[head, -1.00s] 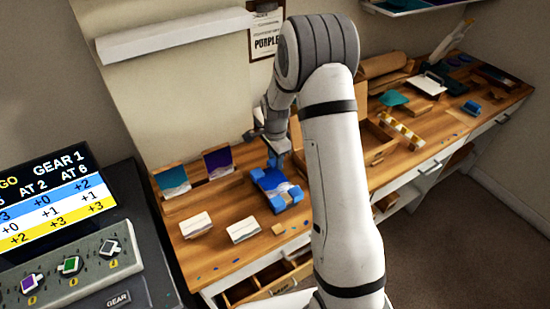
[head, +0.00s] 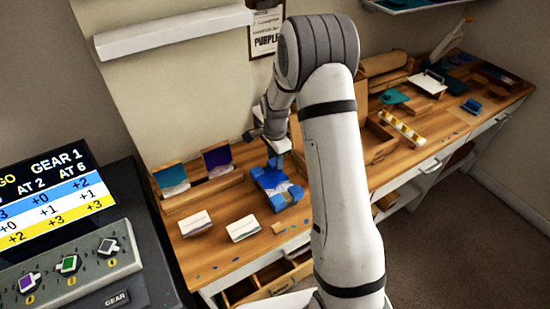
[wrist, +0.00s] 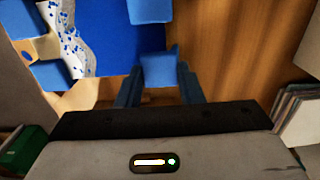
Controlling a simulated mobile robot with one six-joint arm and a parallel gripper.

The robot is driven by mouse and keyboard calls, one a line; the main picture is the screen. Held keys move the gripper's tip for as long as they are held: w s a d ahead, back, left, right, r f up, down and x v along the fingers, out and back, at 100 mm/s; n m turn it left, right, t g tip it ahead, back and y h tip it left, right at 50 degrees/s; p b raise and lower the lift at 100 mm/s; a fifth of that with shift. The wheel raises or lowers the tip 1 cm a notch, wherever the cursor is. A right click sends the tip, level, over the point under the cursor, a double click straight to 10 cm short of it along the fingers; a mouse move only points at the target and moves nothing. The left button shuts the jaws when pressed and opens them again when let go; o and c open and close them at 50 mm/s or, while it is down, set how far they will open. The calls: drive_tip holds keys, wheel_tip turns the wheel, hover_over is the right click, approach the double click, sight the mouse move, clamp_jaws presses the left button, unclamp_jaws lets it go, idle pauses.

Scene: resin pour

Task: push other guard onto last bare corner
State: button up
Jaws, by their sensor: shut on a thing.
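The blue-and-white panel (head: 268,181) lies flat on the wooden bench, and it also fills the upper left of the wrist view (wrist: 108,30). Blue corner guards (wrist: 150,10) (wrist: 50,75) (wrist: 25,18) sit on three of its corners. My gripper (head: 277,164) reaches down at the panel's far side. In the wrist view its fingers (wrist: 160,85) are shut on another blue guard (wrist: 160,68), right at the remaining corner. I cannot tell how far this guard covers the corner.
Two pale blocks (head: 195,223) (head: 243,228) lie in front of the panel. Sample stands (head: 218,160) (head: 172,178) are to its left. A wooden tray (head: 378,140) is to the right. A wood piece (head: 279,228) lies near the front edge.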

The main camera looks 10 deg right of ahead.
drive_tip(key=shift+s+a+f, duration=0.1)
drive_tip(key=shift+s, duration=0.1)
drive_tip(key=o, duration=1)
drive_tip(key=shift+r+p, duration=2.05)
drive_tip(key=shift+r, duration=2)
clamp_jaws()
